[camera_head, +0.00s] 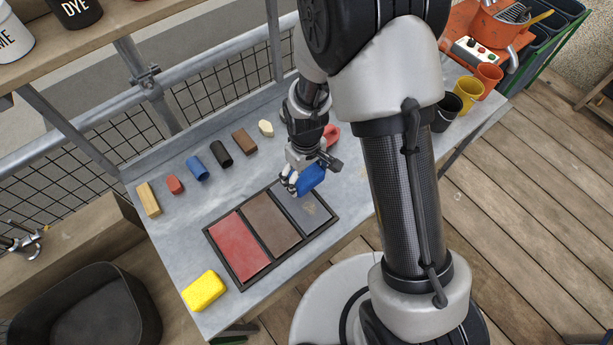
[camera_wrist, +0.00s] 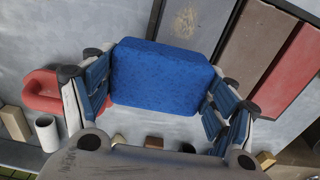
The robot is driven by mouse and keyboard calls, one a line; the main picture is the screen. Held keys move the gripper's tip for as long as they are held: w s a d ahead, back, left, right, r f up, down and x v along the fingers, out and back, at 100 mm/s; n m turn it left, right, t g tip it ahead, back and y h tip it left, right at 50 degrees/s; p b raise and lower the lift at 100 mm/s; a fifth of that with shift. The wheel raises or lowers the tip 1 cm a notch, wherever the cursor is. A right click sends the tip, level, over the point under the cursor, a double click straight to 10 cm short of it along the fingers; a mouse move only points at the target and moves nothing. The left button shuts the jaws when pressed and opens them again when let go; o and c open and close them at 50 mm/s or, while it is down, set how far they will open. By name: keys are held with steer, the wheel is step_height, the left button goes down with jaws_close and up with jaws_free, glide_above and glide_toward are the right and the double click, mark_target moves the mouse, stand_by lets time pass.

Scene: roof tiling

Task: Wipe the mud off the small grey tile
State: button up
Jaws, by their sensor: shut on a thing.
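The small grey tile (camera_head: 296,204) lies in a dark-framed tray (camera_head: 213,246) on the bench, beside a brown tile (camera_head: 269,220) and a red tile (camera_head: 240,247). A tan-brown mud patch (camera_head: 309,209) is on the grey tile; it also shows at the top of the wrist view (camera_wrist: 187,20). My gripper (camera_head: 303,179) is shut on a blue sponge (camera_head: 312,177), which fills the middle of the wrist view (camera_wrist: 163,78). The sponge is over the far end of the grey tile, apart from the mud patch in the picture. I cannot tell whether it touches the tile.
A yellow sponge (camera_head: 204,290) lies at the bench's near left corner. Several small coloured blocks, one of them black (camera_head: 221,153), line the back. A red rounded thing (camera_head: 331,134) is behind my gripper. Black, yellow (camera_head: 469,92) and orange pots stand at the right end.

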steer(key=shift+r+p, duration=0.8)
steer(key=shift+r, duration=0.6)
